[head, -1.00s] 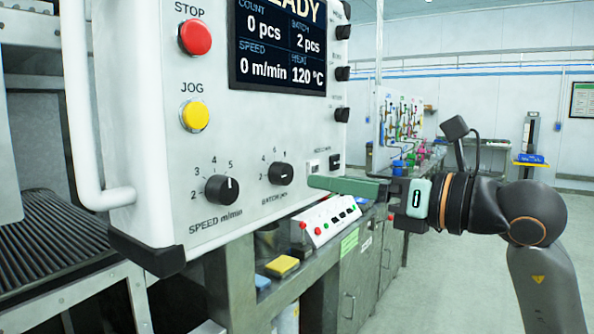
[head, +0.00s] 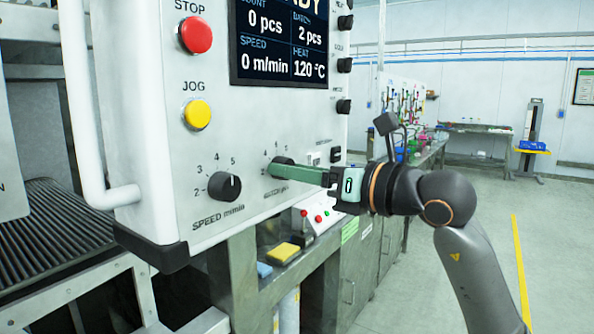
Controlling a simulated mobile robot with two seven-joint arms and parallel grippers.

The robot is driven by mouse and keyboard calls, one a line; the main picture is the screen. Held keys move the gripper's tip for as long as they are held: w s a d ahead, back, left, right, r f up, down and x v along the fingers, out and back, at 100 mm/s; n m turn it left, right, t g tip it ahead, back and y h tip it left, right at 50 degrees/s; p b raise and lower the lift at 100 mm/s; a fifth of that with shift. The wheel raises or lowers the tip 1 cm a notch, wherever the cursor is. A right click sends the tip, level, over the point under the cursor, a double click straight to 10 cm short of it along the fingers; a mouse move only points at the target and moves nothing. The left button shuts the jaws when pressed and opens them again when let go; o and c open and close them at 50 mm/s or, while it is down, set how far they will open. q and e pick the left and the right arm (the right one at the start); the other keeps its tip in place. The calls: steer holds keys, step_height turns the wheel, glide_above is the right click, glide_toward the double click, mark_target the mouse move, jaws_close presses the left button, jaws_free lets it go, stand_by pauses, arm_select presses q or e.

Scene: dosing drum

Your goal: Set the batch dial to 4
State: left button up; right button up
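The batch dial (head: 283,162) is a black knob on the lower part of the white control panel (head: 150,115), with numbers around it. My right gripper (head: 272,171) reaches in from the right, and its green fingers overlap the lower part of the dial in the picture. I cannot tell whether they touch it or how far apart they are. The fingers hide the dial's lower edge and part of its label. The display (head: 280,42) reads batch 2 pcs, count 0 pcs, speed 0 m/min and heat 120 °C. My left gripper is not in view.
The speed dial (head: 225,186) is left of the batch dial. A red STOP button (head: 196,34) and a yellow JOG button (head: 197,114) are above it. Several black knobs (head: 344,65) line the panel's right side. A bench (head: 345,262) stands below; open floor lies to the right.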

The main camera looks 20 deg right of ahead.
jaws_close()
steer(key=shift+m, duration=0.3)
steer(key=shift+r+m+g+p, duration=0.1)
steer(key=shift+m+g+p, duration=0.45)
steer(key=shift+m, duration=3.35)
steer(key=shift+t, duration=0.25)
steer(key=shift+o, duration=1.7)
jaws_free()
